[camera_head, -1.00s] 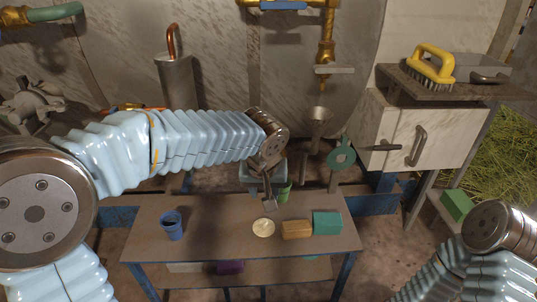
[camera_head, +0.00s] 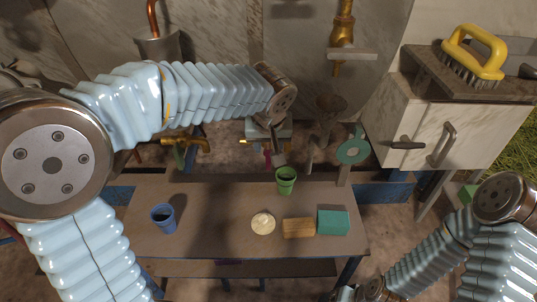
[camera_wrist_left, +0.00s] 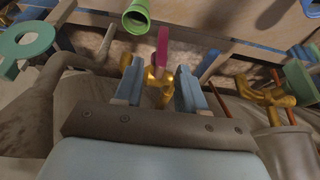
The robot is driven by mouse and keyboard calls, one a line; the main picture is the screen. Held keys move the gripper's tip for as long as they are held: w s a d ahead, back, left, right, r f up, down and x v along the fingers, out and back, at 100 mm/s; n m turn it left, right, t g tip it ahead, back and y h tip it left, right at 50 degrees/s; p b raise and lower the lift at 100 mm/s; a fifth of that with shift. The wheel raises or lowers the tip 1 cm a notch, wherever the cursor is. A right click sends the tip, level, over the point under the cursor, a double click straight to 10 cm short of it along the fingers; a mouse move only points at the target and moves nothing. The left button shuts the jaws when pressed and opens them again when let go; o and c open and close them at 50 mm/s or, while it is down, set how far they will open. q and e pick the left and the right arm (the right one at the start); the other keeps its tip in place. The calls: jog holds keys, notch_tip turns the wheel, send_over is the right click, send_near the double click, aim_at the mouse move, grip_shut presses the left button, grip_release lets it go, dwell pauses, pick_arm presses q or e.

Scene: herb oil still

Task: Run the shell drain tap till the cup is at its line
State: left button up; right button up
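My left gripper (camera_head: 268,143) is at the brass drain tap behind the table. In the left wrist view my left gripper (camera_wrist_left: 160,92) is open, its two fingers apart on either side of the brass tap (camera_wrist_left: 158,76) and its magenta handle (camera_wrist_left: 162,46). No finger clearly touches the handle. The handle (camera_head: 267,158) shows small in the head view. A green cup (camera_head: 286,184) stands upright at the table's back edge, near the tap; it also shows at the top of the left wrist view (camera_wrist_left: 137,14). Its fill and line cannot be made out. My right gripper is out of view.
The table (camera_head: 215,243) holds a blue cup (camera_head: 163,219), a pale round disc (camera_head: 263,223), a tan block (camera_head: 298,228) and a teal block (camera_head: 333,222). Another brass tap (camera_head: 186,141) is to the left. A funnel (camera_head: 329,105) and a green ring (camera_head: 352,150) stand right of my gripper.

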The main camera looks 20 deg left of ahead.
aim_at(268, 155)
pick_arm(q)
jog(key=x, duration=0.6)
jog(key=shift+w+f, duration=0.15)
jog(key=shift+f, duration=0.1)
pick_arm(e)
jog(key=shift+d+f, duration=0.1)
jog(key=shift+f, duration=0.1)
